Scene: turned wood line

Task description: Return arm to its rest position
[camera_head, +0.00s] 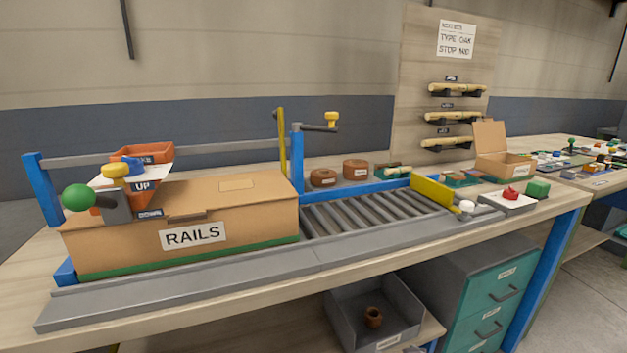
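Neither of my grippers and neither of my arms shows in the head view. A closed cardboard box labelled RAILS (240,212) sits at the left end of the line on the workbench. A grey roller conveyor (375,215) lies right of the box and looks empty. A yellow stop plate (432,192) stands at its far right end.
A blue post (297,165) carries a yellow-knobbed arm. Brown round pieces (355,170) stand behind the rollers. A tray with a red switch (510,195) and an open carton (503,165) are at right. A grey bin (345,310) and teal drawers (490,310) sit below.

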